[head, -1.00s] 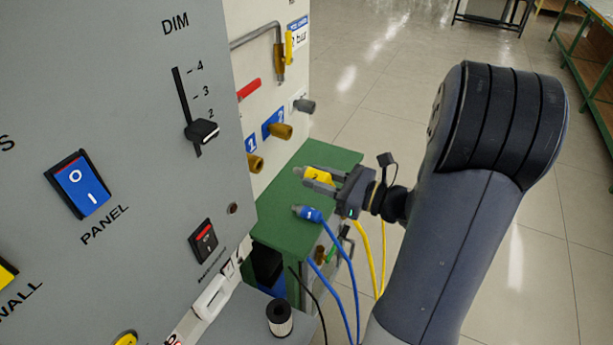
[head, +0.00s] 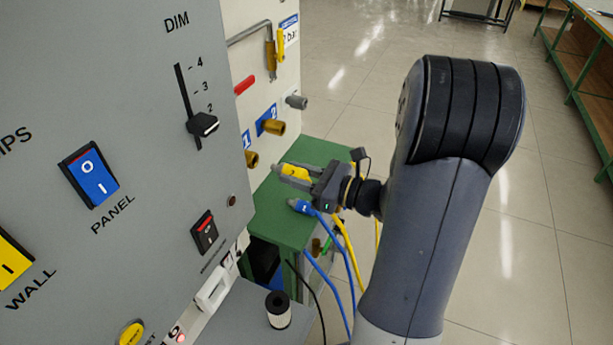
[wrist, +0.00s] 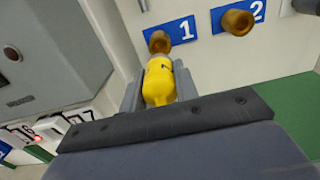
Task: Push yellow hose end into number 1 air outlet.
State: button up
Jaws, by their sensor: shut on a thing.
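The yellow hose end (wrist: 159,82) is held between the two fingers of my gripper (head: 285,174); it also shows in the head view (head: 296,172). In the wrist view it points toward the brass number 1 air outlet (wrist: 159,42), beside the blue "1" label (wrist: 184,30). The tip appears just short of the outlet in that view; the exact gap is hard to tell. In the head view the outlet (head: 252,159) is partly hidden by the grey panel, and the hose end is to its right, apart from it.
The brass number 2 outlet (head: 275,127) and a grey fitting (head: 297,102) are on the same wall. A blue hose end (head: 301,206) lies on the green bench (head: 272,218) below my gripper. The large grey switch panel (head: 130,130) stands close on the left.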

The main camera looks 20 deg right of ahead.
jog(key=shift+x, duration=1.5)
jog(key=shift+x, duration=1.7)
jog(key=o, duration=1.1)
jog(key=shift+o, duration=0.2)
jog(key=v, duration=1)
jog(key=shift+s+d+b, duration=0.3)
jog(key=shift+b, duration=0.1)
